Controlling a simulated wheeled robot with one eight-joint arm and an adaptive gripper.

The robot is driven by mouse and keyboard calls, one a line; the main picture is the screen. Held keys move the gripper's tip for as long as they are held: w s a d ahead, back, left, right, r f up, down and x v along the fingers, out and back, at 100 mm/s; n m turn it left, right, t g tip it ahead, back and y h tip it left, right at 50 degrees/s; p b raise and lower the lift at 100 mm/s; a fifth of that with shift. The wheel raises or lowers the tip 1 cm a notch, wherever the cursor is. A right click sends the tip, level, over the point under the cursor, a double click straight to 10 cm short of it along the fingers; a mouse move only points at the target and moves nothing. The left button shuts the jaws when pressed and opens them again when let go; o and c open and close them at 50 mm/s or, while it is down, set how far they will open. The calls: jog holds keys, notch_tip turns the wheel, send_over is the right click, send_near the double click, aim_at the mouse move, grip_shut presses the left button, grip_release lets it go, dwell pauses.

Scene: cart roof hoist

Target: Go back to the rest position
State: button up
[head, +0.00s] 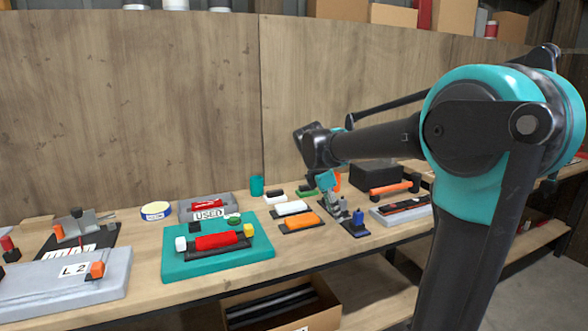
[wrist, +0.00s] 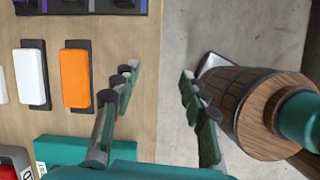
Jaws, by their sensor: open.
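In the wrist view my gripper (wrist: 158,76) is open, with its two rows of finger pads wide apart. Nothing is between the fingers. They show over the bench edge and bare floor, to the right of an orange block (wrist: 76,78) and a white block (wrist: 30,76). In the head view my arm reaches across the right half of the picture, with its wrist above the bench. The orange block (head: 302,221) and white block (head: 291,208) lie on dark bases left of the wrist. The gripper's fingers are hard to make out there.
A teal board (head: 180,262) bears a red part (head: 220,241). A grey tray labelled USED (head: 226,209) stands behind it. A grey plate labelled L 2 (head: 40,287) is at left. A wooden barrel-like object (wrist: 265,112) is close right of the fingers in the wrist view.

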jog(key=s+d+f+m+t+y, duration=0.1)
jog(key=s+d+f+m+y, duration=0.1)
jog(key=s+f+m, duration=0.7)
jog(key=s+d+f+m+t+y, duration=0.1)
jog(key=s+d+f+m, duration=0.4)
jog(key=s+f+m, duration=0.5)
jog(key=shift+s+f+m+y, duration=0.15)
jog(key=shift+s+m+y, duration=0.25)
jog(key=shift+s, duration=0.1)
